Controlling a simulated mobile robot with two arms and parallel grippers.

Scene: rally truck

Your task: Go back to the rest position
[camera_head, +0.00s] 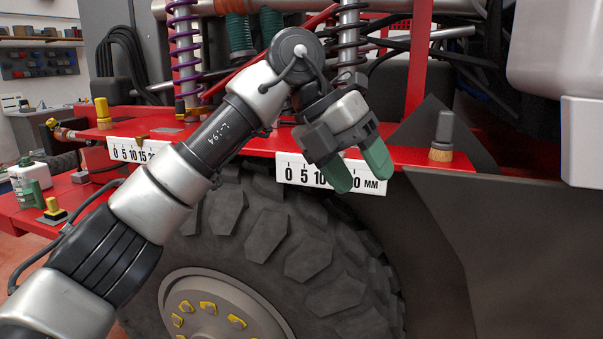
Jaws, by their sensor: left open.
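My left arm comes in from the lower left and reaches up to the middle of the view. My left gripper (358,172) has green fingertips that point down and are apart, with nothing between them. It hangs in front of the red shelf edge of the truck and covers part of the white millimetre scale (292,173). My right gripper is not in view.
The truck's large tyre (285,240) is below the red shelf (262,145). A brush (442,137) stands on the shelf at right, and a yellow-handled one (103,113) at left. A bottle (27,176) stands on a lower red surface. Purple-coiled and dark springs rise behind.

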